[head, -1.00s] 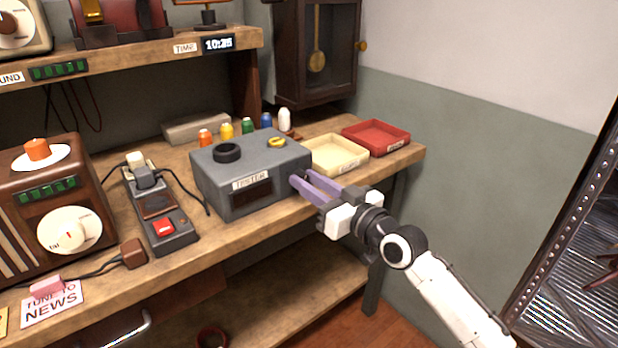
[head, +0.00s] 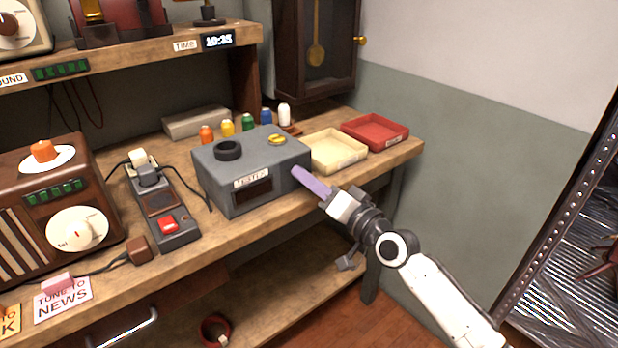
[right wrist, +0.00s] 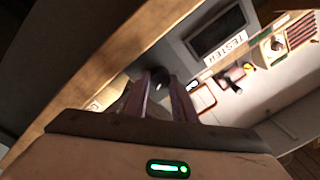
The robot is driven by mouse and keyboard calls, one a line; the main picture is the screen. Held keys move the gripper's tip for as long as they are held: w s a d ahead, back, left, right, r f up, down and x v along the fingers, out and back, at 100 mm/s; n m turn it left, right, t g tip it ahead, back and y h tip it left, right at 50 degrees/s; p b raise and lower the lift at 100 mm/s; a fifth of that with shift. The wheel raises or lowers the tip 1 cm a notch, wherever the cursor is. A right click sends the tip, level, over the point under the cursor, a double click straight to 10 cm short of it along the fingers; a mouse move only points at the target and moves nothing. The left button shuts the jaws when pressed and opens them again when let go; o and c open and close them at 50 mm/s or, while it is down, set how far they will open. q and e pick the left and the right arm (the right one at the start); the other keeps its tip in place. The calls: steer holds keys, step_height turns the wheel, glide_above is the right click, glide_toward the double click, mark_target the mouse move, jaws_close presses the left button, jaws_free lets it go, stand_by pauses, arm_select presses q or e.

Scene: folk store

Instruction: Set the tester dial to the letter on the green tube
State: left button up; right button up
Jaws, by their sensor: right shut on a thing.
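The grey tester (head: 233,200) stands on the workbench, with a label and a dark window on its front. On its top are a black ring-shaped socket (head: 228,150) and a yellow round piece (head: 277,139). The small green tube (head: 248,122) stands behind the tester in a row of coloured tubes; I cannot read a letter on it. My right gripper (head: 298,172) is at the tester's right side. In the right wrist view its fingers (right wrist: 163,82) are shut on a small dark part there, seemingly the dial, mostly hidden. My left gripper is not in view.
A cream tray (head: 338,150) and a red tray (head: 375,131) lie right of the tester. A power strip with a red switch (head: 167,223) and a brown radio (head: 100,205) stand to its left. A wall clock (head: 315,45) hangs behind.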

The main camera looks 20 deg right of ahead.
steer(key=shift+m, duration=0.3)
steer(key=o, duration=1)
steer(key=shift+o, duration=0.2)
steer(key=v, duration=1)
steer(key=shift+s, duration=0.15)
